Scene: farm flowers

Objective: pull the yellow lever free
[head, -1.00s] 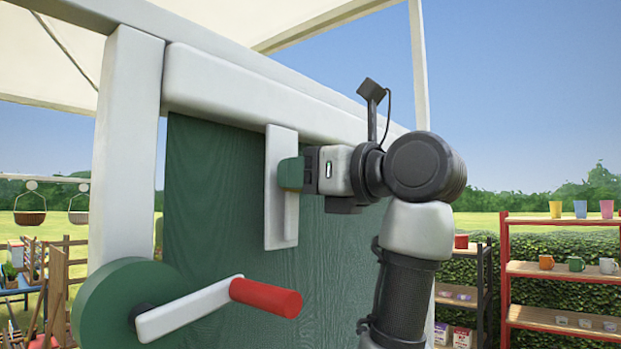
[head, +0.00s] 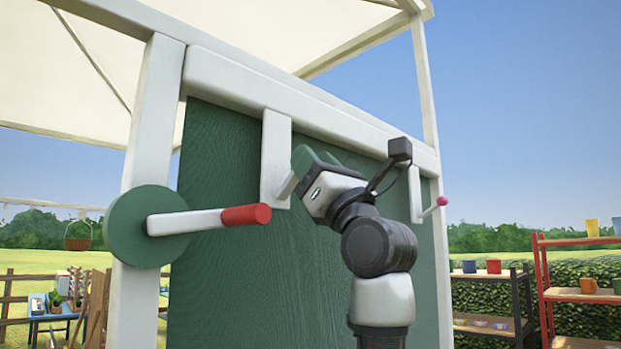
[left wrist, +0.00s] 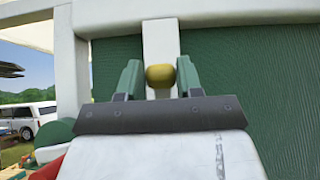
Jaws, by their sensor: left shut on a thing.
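The yellow lever's round yellow knob (left wrist: 160,75) sits between the two green fingers of my left gripper (left wrist: 158,78) in the left wrist view. In the head view my left gripper (head: 306,163) is shut on the lever, and its fingers hide the knob. A short grey piece of the lever's shaft (head: 286,184) shows between the fingers and the upright white plate (head: 276,150). The plate is fixed on the green panel (head: 232,150). My right gripper is not in view.
A crank with a red grip (head: 246,215) and green disc (head: 150,226) juts out left of the gripper. A pink-knobbed lever (head: 441,201) stands on another white plate (head: 416,195) at the right. Shelves with cups (head: 575,294) stand farther right.

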